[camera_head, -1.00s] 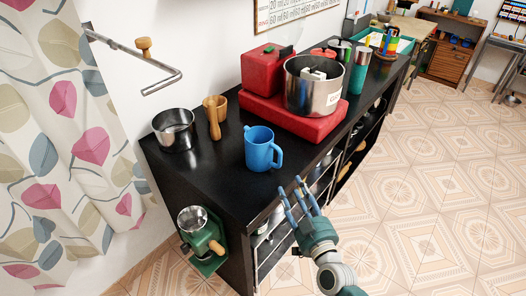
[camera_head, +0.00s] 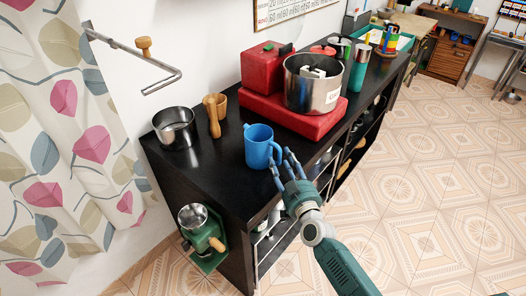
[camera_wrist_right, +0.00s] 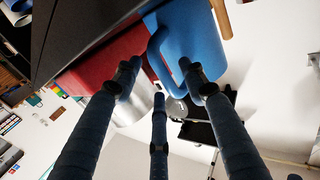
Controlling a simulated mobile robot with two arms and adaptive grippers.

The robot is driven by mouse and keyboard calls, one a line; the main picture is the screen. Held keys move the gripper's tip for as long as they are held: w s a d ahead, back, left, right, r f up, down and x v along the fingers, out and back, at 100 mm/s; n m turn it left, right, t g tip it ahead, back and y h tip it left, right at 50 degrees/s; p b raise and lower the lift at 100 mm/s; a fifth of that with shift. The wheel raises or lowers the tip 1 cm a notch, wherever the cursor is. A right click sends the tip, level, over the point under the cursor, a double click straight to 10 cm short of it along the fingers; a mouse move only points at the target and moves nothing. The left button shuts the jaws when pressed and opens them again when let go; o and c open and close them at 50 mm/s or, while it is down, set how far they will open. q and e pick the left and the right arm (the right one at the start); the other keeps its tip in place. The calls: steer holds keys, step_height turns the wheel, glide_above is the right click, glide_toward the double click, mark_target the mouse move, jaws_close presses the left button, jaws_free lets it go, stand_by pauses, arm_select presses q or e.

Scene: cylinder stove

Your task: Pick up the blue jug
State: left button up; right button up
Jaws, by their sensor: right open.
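The blue jug (camera_head: 258,147) stands upright on the black cabinet top, with its handle towards the right. My right gripper (camera_head: 284,162) is open, its fingers close to the jug's handle side at the front edge of the cabinet. In the right wrist view the jug (camera_wrist_right: 192,42) fills the upper middle, and the fingers of my right gripper (camera_wrist_right: 160,85) are spread near its handle. I cannot tell if a finger touches the handle. My left gripper is not in view.
A green grinder (camera_head: 202,243) hangs on the cabinet's side. The black top (camera_head: 224,180) is bare in front.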

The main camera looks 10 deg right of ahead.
steer(key=shift+s, duration=0.1)
steer(key=shift+c, duration=1)
jaws_close()
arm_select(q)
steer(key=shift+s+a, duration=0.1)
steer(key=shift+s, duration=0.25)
arm_select(e)
steer(key=shift+r, duration=0.15)
steer(key=shift+r, duration=0.1)
steer(key=shift+r+p, duration=0.35)
steer(key=shift+r, duration=0.25)
arm_select(q)
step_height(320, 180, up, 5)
steer(key=p, duration=0.4)
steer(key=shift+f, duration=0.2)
arm_select(e)
step_height(320, 180, up, 19)
steer(key=shift+f, duration=0.2)
